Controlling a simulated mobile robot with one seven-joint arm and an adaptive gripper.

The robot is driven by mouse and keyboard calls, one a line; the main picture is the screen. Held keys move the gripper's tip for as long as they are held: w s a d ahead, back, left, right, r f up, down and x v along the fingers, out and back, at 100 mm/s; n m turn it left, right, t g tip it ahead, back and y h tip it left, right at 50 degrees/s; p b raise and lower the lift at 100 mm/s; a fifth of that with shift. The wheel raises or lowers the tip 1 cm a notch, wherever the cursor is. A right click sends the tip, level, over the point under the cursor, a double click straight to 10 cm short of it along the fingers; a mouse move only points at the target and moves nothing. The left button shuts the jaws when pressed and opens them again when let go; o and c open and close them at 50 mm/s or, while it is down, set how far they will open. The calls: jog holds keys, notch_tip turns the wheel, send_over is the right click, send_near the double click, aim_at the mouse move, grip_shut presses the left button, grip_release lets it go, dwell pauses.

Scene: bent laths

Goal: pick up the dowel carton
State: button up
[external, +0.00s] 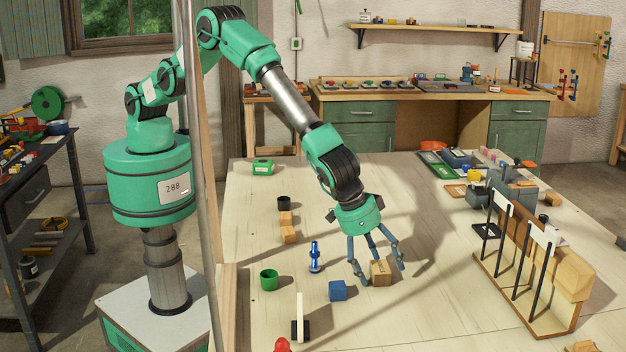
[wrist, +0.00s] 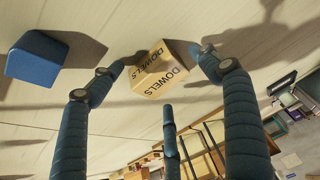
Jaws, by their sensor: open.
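The dowel carton (external: 380,272) is a small tan box on the pale worktable. In the wrist view the carton (wrist: 158,74) shows the word DOWELS on two faces. My gripper (external: 377,268) is open and reaches down at the carton, with its dark blue fingers around it. In the wrist view my gripper (wrist: 165,80) has one finger on each side of the carton and a third one below it in the picture. The fingertips are close to the box; I cannot tell whether any touches it. The carton appears to rest on the table.
A blue block (external: 338,291) lies just left of the carton. A blue bottle-like item (external: 315,257) and a green cup (external: 268,279) stand further left. A wooden rack with black straps (external: 535,265) stands to the right. The table behind the carton is mostly clear.

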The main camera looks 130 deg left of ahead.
aim_at(378, 266)
jog(key=c, duration=1.5)
jog(key=shift+r, duration=0.15)
notch_tip(378, 266, up, 10)
